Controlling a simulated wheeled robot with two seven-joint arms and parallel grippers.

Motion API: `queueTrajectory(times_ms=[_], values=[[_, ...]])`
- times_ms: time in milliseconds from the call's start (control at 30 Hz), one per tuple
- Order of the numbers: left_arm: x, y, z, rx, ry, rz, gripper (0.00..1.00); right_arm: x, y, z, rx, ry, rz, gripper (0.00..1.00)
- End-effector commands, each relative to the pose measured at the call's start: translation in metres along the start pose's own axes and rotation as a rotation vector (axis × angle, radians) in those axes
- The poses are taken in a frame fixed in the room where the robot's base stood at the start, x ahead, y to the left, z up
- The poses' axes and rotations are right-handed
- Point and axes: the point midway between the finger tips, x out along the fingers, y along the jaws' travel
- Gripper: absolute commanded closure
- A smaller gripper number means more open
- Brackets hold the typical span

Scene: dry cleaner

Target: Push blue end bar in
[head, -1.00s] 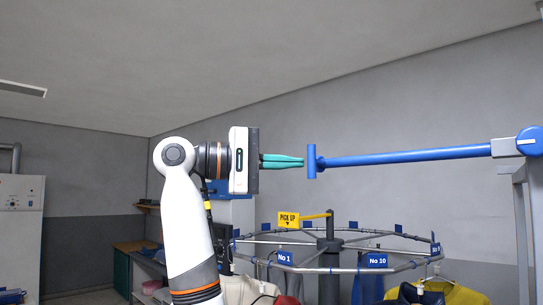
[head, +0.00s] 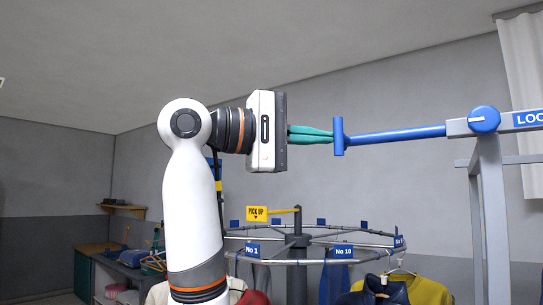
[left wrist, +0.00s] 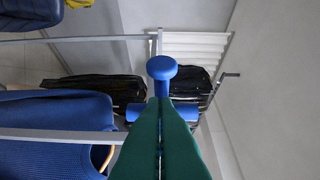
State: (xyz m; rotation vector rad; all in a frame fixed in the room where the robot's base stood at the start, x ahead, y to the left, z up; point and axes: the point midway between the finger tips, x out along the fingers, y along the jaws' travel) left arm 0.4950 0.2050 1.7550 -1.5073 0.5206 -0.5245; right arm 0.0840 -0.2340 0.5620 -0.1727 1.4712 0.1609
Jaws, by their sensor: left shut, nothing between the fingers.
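The blue end bar (head: 338,136) is a short upright bar at the left end of a blue rod (head: 395,135). My right gripper is not in view.
A grey post (head: 490,210) stands under the knob. A round garment rail with number tags (head: 343,251) and a yellow pick-up sign (head: 257,213) stands lower, behind. Clothes hang from it, including a yellow garment (head: 425,291). Open air surrounds the rod.

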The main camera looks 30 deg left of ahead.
Motion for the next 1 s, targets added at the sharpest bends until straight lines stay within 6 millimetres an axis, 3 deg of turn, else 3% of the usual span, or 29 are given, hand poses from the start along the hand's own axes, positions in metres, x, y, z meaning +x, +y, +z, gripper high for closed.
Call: queueTrajectory(times_ms=[33, 200, 433, 633, 1000], values=[[0.010, 0.004, -0.016, 0.005, 0.007, 0.001, 1.00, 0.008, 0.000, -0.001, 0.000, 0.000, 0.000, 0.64], [0.036, 0.003, -0.054, 0.003, 0.005, 0.002, 1.00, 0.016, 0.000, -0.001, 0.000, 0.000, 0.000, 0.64], [0.061, 0.002, -0.090, 0.001, 0.004, 0.003, 1.00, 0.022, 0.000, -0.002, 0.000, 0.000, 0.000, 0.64], [0.069, 0.000, -0.102, -0.001, 0.002, 0.002, 1.00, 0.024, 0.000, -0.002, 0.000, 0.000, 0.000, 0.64], [0.070, 0.000, -0.104, -0.001, 0.000, 0.001, 1.00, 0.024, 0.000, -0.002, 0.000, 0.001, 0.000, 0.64]])
